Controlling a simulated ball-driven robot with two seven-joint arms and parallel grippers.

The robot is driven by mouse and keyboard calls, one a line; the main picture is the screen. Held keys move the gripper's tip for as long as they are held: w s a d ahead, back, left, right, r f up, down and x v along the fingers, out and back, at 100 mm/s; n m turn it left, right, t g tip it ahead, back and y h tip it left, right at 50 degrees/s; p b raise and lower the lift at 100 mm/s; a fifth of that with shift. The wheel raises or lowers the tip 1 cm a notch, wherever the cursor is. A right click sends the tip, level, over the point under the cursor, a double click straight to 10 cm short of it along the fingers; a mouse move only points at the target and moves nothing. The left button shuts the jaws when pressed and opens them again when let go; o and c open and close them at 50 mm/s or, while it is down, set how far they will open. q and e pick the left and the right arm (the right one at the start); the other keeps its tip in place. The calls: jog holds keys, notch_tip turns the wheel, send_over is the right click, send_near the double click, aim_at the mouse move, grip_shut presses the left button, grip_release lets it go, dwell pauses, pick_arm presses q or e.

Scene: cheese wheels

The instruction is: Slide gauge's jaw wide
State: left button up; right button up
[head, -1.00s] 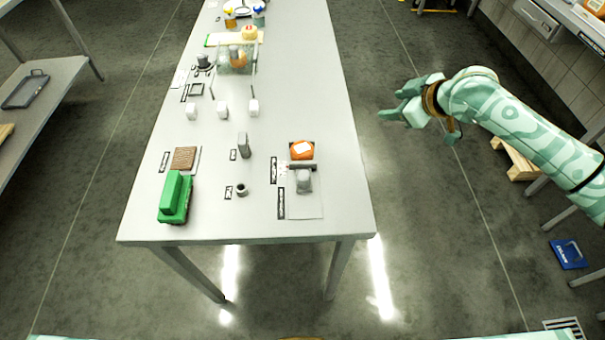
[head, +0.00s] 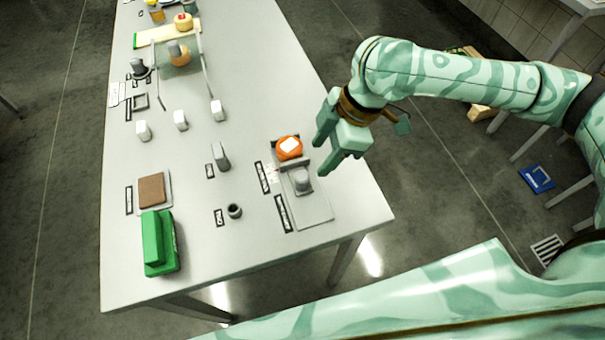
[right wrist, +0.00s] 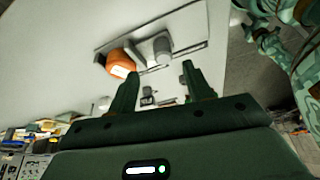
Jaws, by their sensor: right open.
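The gauge (head: 316,211) is a flat grey plate at the table's near right, with a raised grey jaw carrying a knob (head: 302,180). An orange cheese wheel (head: 288,148) with a white label sits beside the jaw, on its far side. My right gripper (head: 320,158) is open and empty, above the table's right edge, just right of the wheel and jaw. In the right wrist view, the orange wheel (right wrist: 119,62) and the grey knob (right wrist: 162,48) show beyond the open fingers (right wrist: 160,72). My left gripper is not in view.
On the table (head: 215,265) stand a green block-shaped object (head: 160,242), a brown square (head: 151,189), a small dark cup (head: 234,211), an upright grey piece (head: 220,157) and several white blocks. A clear-panelled frame (head: 180,60) stands farther back.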

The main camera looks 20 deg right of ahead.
aim_at(303, 176)
jog(key=b+x, duration=0.1)
jog(key=x, duration=0.4)
jog(key=b+x, duration=0.1)
jog(key=x, duration=0.1)
jog(key=shift+s+a+f+b, duration=0.2)
jog(key=shift+a+b, duration=0.1)
jog(key=shift+a, duration=0.25)
jog(key=shift+w+f, duration=0.1)
jog(key=shift+f, duration=0.2)
jog(key=shift+a+f, duration=0.15)
jog(key=shift+a, duration=0.1)
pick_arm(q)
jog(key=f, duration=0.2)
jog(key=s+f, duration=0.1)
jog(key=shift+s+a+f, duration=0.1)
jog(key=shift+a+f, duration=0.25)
